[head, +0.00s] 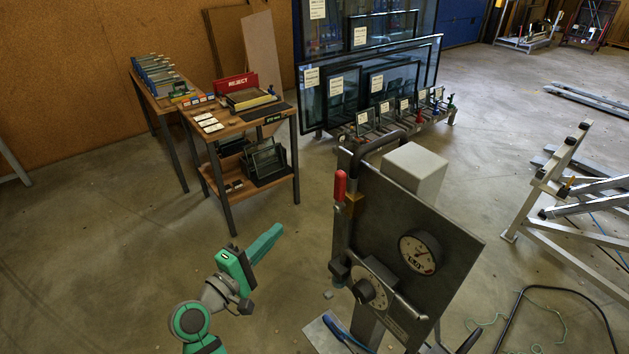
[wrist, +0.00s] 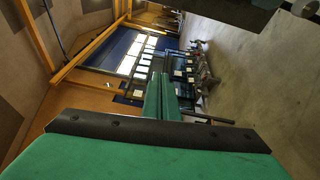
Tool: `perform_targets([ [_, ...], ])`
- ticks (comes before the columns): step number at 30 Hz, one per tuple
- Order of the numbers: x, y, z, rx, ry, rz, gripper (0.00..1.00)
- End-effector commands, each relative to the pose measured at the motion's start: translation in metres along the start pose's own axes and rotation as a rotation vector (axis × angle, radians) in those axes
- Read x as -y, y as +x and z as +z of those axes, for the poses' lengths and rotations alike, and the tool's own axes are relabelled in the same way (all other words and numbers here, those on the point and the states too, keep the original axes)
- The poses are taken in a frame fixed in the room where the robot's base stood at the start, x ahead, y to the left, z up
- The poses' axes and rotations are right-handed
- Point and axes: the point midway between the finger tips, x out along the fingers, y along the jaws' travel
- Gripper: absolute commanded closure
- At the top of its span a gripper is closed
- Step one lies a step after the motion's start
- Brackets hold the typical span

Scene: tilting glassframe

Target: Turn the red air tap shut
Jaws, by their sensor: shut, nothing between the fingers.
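The red tap handle (head: 340,187) stands upright at the left edge of a dark metal panel (head: 395,220) in the head view. A brass-coloured block (head: 353,204) sits just beside it. My green gripper (head: 280,229) is to the left of the panel and lower in the picture, clearly apart from the handle. Its fingers are together and empty, pointing up and to the right. The wrist view shows the closed fingers (wrist: 161,96) with nothing between them. The red handle cannot be made out in the wrist view.
The panel carries a round gauge (head: 420,253) and a dial with a black knob (head: 371,292). A grey box (head: 414,172) stands behind it. A wooden bench (head: 232,121) with a red reject sign is behind left. Glass frames (head: 370,85) lean further back. Floor around my gripper is clear.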

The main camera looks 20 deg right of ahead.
Motion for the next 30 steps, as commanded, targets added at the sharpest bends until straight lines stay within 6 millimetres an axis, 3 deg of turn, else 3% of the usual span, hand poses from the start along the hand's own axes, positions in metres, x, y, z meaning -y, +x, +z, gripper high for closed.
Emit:
perform_targets([
  [1, -0.025, 0.002, -0.002, 0.050, 0.005, 0.014, 1.00],
  [9, -0.135, -0.013, 0.016, 0.348, 0.020, 0.013, 1.00],
  [15, -0.188, -0.036, 0.030, 0.500, 0.055, -0.027, 1.00],
  [23, -0.207, -0.047, 0.039, 0.565, 0.075, -0.055, 1.00],
  [30, -0.205, -0.021, 0.056, 0.567, 0.075, -0.055, 1.00],
])
